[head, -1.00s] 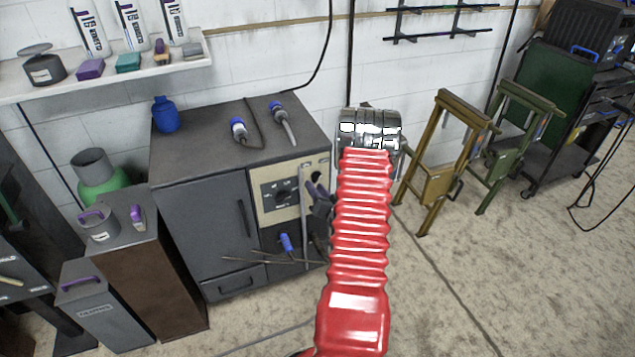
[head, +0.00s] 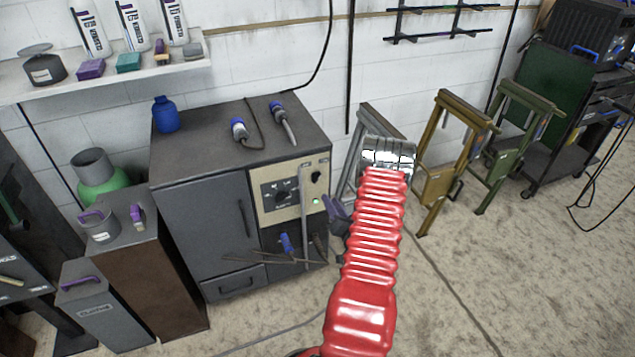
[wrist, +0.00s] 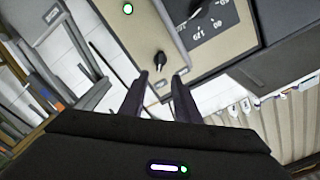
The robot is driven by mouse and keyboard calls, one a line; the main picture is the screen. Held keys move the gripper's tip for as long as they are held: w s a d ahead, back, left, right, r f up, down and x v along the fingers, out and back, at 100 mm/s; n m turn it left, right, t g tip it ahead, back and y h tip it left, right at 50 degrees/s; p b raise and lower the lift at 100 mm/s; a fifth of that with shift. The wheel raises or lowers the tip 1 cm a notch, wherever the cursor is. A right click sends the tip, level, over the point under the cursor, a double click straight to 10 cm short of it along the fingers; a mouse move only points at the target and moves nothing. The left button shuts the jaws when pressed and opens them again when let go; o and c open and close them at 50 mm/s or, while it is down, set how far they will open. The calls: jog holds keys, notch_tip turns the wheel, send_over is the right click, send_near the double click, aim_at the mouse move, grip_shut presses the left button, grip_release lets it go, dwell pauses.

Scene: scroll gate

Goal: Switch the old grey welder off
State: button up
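The grey welder (head: 205,222) is a dark grey cabinet with a beige control panel (head: 258,190). The panel carries a large black dial (head: 280,196), a small black knob (head: 316,176) at its upper right and a lit green lamp (head: 316,201) below that knob. My gripper (head: 333,208) is just right of the panel, apart from it. In the wrist view, my gripper's fingers (wrist: 160,76) are apart with nothing between them. The small knob (wrist: 160,60) appears just beyond the fingertips, and the green lamp (wrist: 128,8) glows at the top.
A long light handle or bar (head: 305,230) runs down the panel's right side. A blue-handled tool and thin rods (head: 286,244) stick out from the lower front. Folding stands (head: 440,165) are at the right. Open floor (head: 530,270) lies at the front right.

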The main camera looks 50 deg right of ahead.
aim_at(317, 180)
jog(key=x, duration=1.2)
jog(key=shift+w+d, duration=0.15)
jog(key=shift+w, duration=0.2)
jog(key=shift+c, duration=0.6)
grip_shut()
